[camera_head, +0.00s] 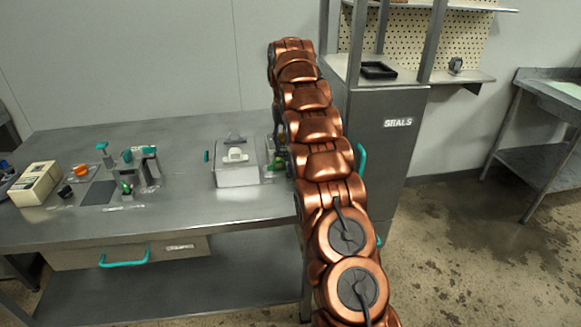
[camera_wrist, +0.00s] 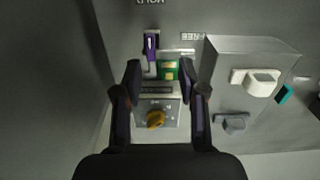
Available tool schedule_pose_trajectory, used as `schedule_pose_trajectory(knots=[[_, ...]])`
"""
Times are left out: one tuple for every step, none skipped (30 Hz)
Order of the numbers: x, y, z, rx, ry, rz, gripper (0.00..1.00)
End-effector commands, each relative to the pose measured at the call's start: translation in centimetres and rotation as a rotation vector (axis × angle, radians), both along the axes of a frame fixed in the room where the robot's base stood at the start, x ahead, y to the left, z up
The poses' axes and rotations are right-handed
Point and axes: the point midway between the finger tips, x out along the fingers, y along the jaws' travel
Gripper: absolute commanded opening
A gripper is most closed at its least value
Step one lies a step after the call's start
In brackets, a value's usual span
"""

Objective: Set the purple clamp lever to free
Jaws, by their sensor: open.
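The purple clamp lever (camera_wrist: 151,47) shows in the wrist view as a narrow upright piece near the top centre. It stands beside a green and yellow part (camera_wrist: 168,71). An upside-down FREE label (camera_wrist: 193,37) is to its right, and another label, cut off, is at the top edge. My gripper (camera_wrist: 160,72) is open and empty, its dark fingers spread on either side of the green part. The lever lies just beyond the fingertips, apart from them. In the head view my arm hides the lever and the gripper.
A teal-handled fixture (camera_head: 132,168) and cream box (camera_head: 38,183) stand left. The SEALS cabinet (camera_head: 385,150) is right.

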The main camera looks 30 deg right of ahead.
Motion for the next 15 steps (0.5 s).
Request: schedule_pose_trajectory(knots=[[0.4,-0.7,-0.7,0.000,-0.005,-0.006,0.41],[0.5,-1.0,-1.0,0.000,-0.009,-0.009,0.41],[0.7,-1.4,-1.4,0.001,-0.009,-0.012,0.41],[0.8,-1.6,-1.6,0.001,-0.010,-0.014,0.41],[0.9,-1.8,-1.8,0.001,-0.010,-0.015,0.41],[1.0,-2.0,-2.0,0.001,-0.012,-0.017,0.41],[1.0,-2.1,-2.0,0.000,-0.014,-0.018,0.41],[1.1,-2.2,-2.1,0.000,-0.015,-0.019,0.41],[1.1,-2.3,-2.1,0.000,-0.016,-0.019,0.41],[1.1,-2.3,-2.2,0.001,-0.017,-0.020,0.41],[1.1,-2.3,-2.3,0.001,-0.017,-0.020,0.41],[1.1,-2.3,-2.4,0.001,-0.016,-0.020,0.41],[1.1,-2.3,-2.6,0.002,-0.014,-0.020,0.41],[1.0,-2.3,-2.8,0.002,-0.013,-0.020,0.41],[1.0,-2.3,-3.0,0.003,-0.011,-0.020,0.41]])
